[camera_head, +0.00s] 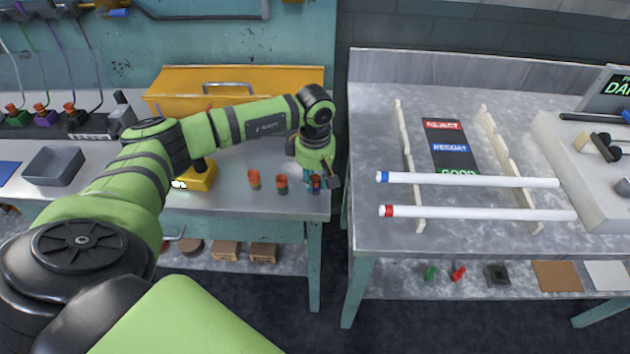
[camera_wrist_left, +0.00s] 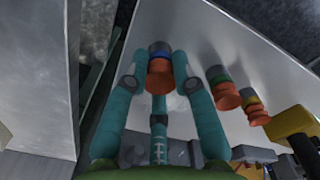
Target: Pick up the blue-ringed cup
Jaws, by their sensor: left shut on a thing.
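The blue-ringed cup (camera_wrist_left: 160,68) is orange with a grey end and a blue band, and sits between the fingers of my left gripper (camera_wrist_left: 158,80). The gripper is shut on it. In the head view the gripper (camera_head: 318,182) is at the right front corner of the left bench, and its fingers partly hide the cup (camera_head: 315,183). I cannot tell whether the cup touches the bench top. My right gripper is in neither view.
Two other orange cups stand to the left, a near one (camera_head: 281,184) and a farther one (camera_head: 254,179). A yellow block (camera_head: 201,177) is beyond them. A gap separates this bench from the right bench, which holds white tubes with blue (camera_head: 470,180) and red (camera_head: 480,213) ends.

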